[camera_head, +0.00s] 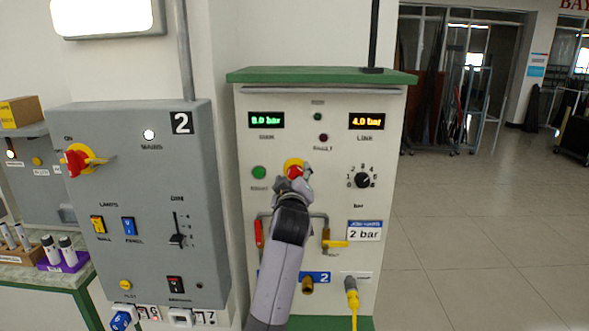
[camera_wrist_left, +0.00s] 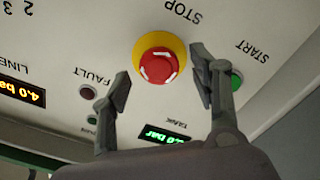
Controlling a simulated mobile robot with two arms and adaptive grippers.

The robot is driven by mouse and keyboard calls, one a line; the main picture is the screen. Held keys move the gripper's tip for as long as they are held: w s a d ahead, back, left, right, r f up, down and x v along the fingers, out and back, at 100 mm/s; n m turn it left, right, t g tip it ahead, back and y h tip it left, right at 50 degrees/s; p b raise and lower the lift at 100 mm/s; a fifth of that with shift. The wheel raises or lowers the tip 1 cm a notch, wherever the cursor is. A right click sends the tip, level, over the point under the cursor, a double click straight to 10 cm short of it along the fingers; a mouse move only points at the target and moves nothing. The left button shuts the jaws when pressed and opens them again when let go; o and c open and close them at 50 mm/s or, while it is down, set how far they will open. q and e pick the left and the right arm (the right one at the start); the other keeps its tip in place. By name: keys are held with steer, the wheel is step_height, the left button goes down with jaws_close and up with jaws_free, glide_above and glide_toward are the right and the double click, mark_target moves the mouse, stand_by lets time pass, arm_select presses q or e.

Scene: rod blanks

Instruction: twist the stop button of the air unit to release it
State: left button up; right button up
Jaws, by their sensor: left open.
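The air unit (camera_head: 385,120) is a cream panel with a green top, upright in the middle of the head view. Its red stop button (camera_head: 295,170) sits on a yellow collar at the panel's centre, partly covered by my left gripper (camera_head: 294,183). In the left wrist view the button (camera_wrist_left: 158,66) shows whole, with white marks on its face and STOP printed beside it. My left gripper (camera_wrist_left: 161,82) is open there, one finger on each side of the button. No finger clearly touches it, and I cannot tell how deep the fingertips reach. My right gripper is not in view.
Close around the button are a green start button (camera_head: 259,172), a dark fault lamp (camera_head: 323,138) and a black dial (camera_head: 362,180). Red (camera_head: 259,233) and yellow (camera_head: 336,244) valve levers sit below. A grey box (camera_head: 140,200) stands left; open floor lies right.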

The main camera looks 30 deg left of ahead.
arm_select(q)
steer(key=shift+x, duration=0.85)
steer(key=shift+c, duration=0.5)
steer(key=c, duration=1.1)
